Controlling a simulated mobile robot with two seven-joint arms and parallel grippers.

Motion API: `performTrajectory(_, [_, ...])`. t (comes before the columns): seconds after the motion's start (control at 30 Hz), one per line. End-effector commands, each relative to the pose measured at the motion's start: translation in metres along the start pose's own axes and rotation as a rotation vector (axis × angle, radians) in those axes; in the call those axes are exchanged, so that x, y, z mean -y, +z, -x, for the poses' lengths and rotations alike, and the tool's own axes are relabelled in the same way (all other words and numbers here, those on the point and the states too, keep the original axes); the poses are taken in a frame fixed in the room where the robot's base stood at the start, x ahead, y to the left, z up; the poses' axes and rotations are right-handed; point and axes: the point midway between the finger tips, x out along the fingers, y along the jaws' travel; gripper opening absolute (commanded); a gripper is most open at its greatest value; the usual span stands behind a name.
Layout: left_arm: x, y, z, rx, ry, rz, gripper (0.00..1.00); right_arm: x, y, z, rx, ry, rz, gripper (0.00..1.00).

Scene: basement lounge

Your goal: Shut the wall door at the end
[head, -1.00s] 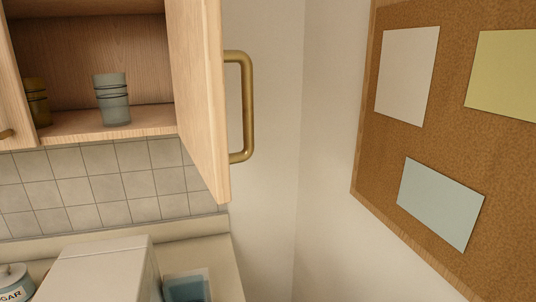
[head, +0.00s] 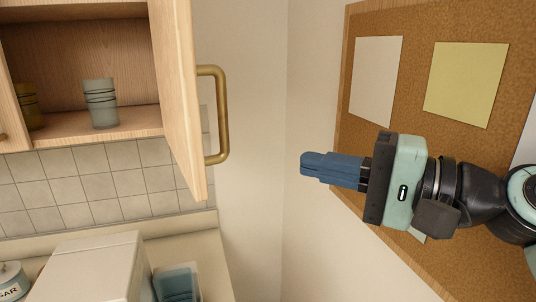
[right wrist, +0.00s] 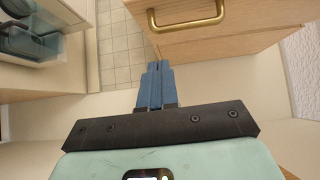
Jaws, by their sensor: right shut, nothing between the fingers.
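The wall cabinet's right door (head: 178,95) is of light wood and stands open, swung out toward me. Its brass bar handle (head: 221,115) is on the door's outer face, on the right in the head view. The door (right wrist: 225,28) and handle (right wrist: 188,18) also show at the top of the right wrist view. My right gripper (head: 303,164) is right of the handle, apart from it, its blue fingers shut, empty and pointing left. In the right wrist view the fingers (right wrist: 155,66) point up toward the door's edge. My left gripper is out of view.
Inside the cabinet stand a grey-green cup (head: 100,103) and a yellow cup (head: 29,106). Below are a white box-like appliance (head: 88,268), a clear blue container (head: 178,283) and a sugar jar (head: 12,282). A cork board (head: 420,100) hangs on the right wall.

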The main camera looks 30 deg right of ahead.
Motion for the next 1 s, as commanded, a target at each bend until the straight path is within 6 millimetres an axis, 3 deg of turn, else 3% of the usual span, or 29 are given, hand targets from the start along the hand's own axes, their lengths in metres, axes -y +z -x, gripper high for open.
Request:
performTrajectory(0.17, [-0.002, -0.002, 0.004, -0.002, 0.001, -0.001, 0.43, 0.004, 0.004, -0.015, 0.009, -0.004, 0.003, 0.00])
performTrajectory(0.4, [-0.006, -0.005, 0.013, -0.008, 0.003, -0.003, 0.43, 0.004, 0.003, -0.060, 0.007, -0.004, 0.003, 0.00])
performTrajectory(0.6, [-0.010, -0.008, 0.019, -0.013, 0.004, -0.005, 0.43, 0.004, 0.003, -0.087, 0.005, -0.005, 0.004, 0.00])
performTrajectory(1.0, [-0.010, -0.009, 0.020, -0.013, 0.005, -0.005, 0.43, 0.003, 0.003, -0.097, 0.004, -0.006, 0.004, 0.00])
